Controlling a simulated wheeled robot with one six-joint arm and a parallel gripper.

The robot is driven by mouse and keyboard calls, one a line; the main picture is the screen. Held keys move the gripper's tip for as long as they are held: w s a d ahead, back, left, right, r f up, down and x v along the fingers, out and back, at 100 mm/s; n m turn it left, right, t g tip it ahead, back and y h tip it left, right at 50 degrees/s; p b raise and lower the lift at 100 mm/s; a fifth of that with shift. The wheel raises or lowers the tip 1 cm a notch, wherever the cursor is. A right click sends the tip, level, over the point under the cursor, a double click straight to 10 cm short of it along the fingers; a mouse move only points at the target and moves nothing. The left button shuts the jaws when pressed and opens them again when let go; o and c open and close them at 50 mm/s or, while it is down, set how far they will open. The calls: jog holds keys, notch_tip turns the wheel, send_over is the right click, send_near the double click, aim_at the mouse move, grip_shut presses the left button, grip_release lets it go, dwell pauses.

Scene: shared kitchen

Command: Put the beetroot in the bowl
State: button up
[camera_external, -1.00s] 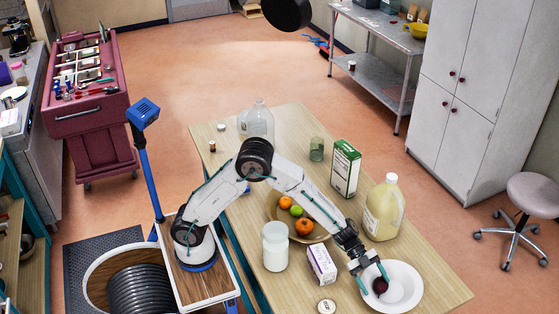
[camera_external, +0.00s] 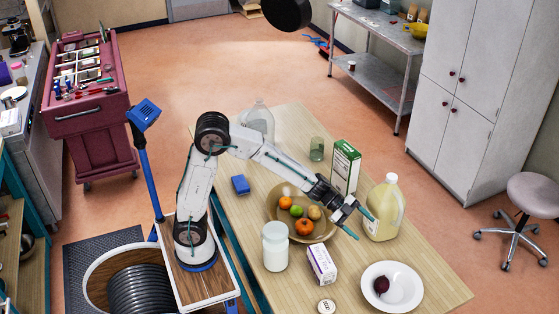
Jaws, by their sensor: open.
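The dark red beetroot (camera_external: 382,286) lies inside the white bowl (camera_external: 411,298) at the front right of the table. My gripper (camera_external: 362,221) is open and empty. It is raised above the table, up and to the left of the bowl and apart from it. In the picture its fingers are between the fruit bowl and the large jug.
A wooden bowl of fruit (camera_external: 275,214) stands mid-table below my arm. Around it are a yellowish jug (camera_external: 384,208), a green-and-white carton (camera_external: 345,167), a milk jar (camera_external: 275,247), a small white-purple box (camera_external: 321,265), a round lid (camera_external: 326,306) and a blue block (camera_external: 240,185).

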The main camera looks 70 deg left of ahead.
jog(key=s+a+r+n+t+y, duration=0.15)
jog(key=a+r+n+y, duration=0.3)
jog(key=a, duration=0.55)
jog(key=s+a+r+n+t+y, duration=0.1)
jog(key=a+r+n+t+y, duration=0.3)
jog(key=a, duration=0.7)
jog(key=s+a+f+n+g+y, duration=0.2)
jog(key=s+a+n+g+y, duration=0.25)
jog(key=s+a, duration=0.5)
jog(key=s+f+n+g+h, duration=0.1)
jog(key=s+f+n+g, duration=0.1)
jog(key=s, duration=1)
jog(key=s+f+n+g+h, duration=0.1)
jog(key=s+f+g, duration=0.2)
jog(key=s, duration=1)
jog(key=shift+d+n+g, duration=0.25)
jog(key=shift+n+g, duration=0.15)
jog(key=shift+g, duration=0.4)
